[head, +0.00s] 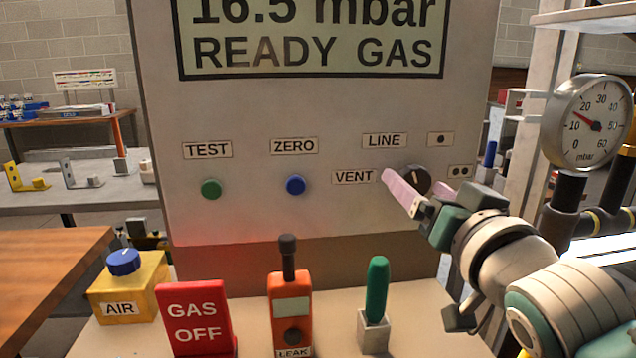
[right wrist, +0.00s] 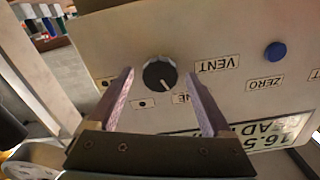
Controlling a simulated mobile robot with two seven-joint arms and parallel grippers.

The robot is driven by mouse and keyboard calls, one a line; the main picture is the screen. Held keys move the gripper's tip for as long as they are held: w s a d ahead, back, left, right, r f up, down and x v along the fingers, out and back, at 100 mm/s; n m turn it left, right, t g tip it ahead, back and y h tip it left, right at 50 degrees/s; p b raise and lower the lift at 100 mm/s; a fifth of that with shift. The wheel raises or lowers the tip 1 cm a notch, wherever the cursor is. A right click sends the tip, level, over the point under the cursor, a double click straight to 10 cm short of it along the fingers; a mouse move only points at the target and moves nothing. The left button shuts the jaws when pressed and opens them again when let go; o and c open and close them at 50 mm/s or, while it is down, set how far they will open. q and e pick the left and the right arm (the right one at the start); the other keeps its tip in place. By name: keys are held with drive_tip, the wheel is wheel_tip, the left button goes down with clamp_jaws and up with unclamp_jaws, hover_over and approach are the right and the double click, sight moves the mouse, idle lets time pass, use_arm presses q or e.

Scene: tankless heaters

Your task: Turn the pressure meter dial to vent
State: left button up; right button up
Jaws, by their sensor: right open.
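The dial is a round black knob (head: 417,180) on the grey meter panel, partly hidden by my right gripper in the head view. It shows whole in the right wrist view (right wrist: 159,73), which sees the panel upside down. Its white pointer mark is directed toward the LINE label (head: 384,140), not the VENT label (head: 354,177). My right gripper (right wrist: 160,76) is open in front of the panel. In the wrist view, its pink fingers lie on either side of the knob, with a gap at each side. My left gripper is not in view.
A green TEST button (head: 211,188) and a blue ZERO button (head: 296,185) are left of the dial. Below stand a GAS OFF sign (head: 195,318), an orange leak detector (head: 290,305) and a green-handled tool (head: 377,290). A pressure gauge (head: 597,122) is at the right.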

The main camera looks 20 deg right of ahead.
drive_tip(key=shift+w, duration=0.1)
clamp_jaws()
idle(0.7)
